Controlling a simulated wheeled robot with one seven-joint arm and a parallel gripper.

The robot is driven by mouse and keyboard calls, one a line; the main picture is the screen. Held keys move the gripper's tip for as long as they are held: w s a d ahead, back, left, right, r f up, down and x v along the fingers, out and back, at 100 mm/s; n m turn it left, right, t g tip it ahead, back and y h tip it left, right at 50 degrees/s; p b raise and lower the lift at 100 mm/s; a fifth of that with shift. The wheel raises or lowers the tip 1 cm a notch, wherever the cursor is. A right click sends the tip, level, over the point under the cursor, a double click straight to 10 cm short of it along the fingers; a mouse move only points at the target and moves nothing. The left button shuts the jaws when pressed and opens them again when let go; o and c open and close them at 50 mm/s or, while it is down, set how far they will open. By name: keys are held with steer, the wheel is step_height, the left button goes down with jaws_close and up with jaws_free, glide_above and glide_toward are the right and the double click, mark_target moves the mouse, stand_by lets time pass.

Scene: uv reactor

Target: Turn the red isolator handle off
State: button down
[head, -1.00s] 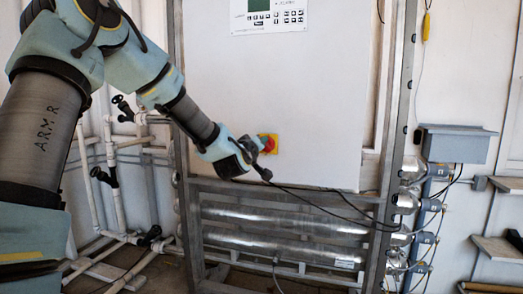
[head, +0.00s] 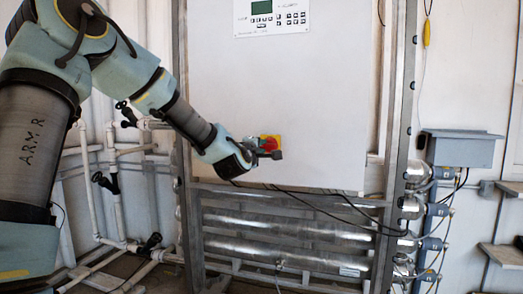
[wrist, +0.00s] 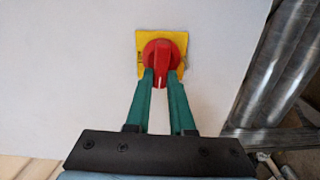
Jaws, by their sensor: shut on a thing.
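The red isolator handle (wrist: 164,58) sits on a yellow square plate (wrist: 148,40) on the white cabinet front. In the wrist view its grip bar points down toward my gripper, with a white mark on it. My gripper (wrist: 161,78) has its two green fingers on either side of the bar, shut on it. In the head view the red handle (head: 267,143) shows partly behind my gripper (head: 264,155), low on the cabinet door.
The white cabinet (head: 300,90) carries a control panel (head: 273,17) with a screen and buttons above. Steel tubes (head: 280,230) run below it. White pipes with black valves (head: 105,181) stand at the left. A grey box (head: 460,148) hangs at the right.

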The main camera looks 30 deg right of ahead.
steer(key=shift+f+n, duration=0.1)
steer(key=shift+n, duration=0.4)
steer(key=c, duration=0.8)
jaws_free()
steer(key=v, duration=1.1)
steer(key=shift+w+d, duration=0.1)
